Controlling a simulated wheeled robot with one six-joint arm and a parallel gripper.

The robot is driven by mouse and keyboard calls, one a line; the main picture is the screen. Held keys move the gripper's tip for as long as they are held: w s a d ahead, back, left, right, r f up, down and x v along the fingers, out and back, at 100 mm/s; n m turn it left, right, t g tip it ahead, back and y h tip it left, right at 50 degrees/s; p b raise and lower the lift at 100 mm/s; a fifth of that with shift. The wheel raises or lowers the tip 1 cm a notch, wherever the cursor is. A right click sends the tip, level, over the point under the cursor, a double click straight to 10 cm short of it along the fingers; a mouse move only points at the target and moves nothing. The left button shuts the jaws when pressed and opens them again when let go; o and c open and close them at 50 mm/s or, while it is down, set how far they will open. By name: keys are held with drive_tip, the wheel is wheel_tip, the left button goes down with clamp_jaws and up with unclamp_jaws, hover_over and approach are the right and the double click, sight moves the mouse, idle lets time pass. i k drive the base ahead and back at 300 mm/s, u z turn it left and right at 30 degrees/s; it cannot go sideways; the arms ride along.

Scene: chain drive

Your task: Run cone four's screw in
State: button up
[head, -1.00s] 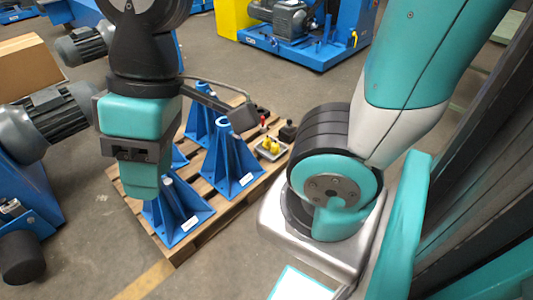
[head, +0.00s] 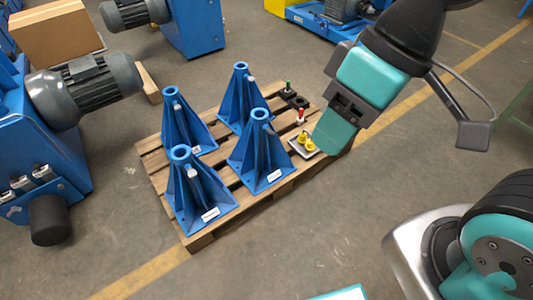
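Several blue cone-shaped stands with open round tops stand upright on a wooden pallet (head: 222,230): front left (head: 200,200), front right (head: 262,160), back left (head: 182,125) and back right (head: 240,105). Small pale grey pegs show on some of their sides, perhaps screws; how deep they sit is too small to tell. White labels on the bases are unreadable, so I cannot tell which is cone four. My gripper (head: 336,134) hangs at the pallet's right end, tilted down and left, apart from the cones. Its fingertips are not clear and I see nothing held.
A small tray (head: 296,146) with yellow parts (head: 308,141) lies on the pallet beside my gripper. Blue machinery with a grey motor (head: 85,90) stands left.

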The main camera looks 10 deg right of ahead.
sight(259, 158)
drive_tip(key=u, duration=0.15)
drive_tip(key=k, duration=0.4)
drive_tip(key=z, duration=0.9)
drive_tip(key=i, duration=0.75)
drive_tip(key=u, duration=0.35)
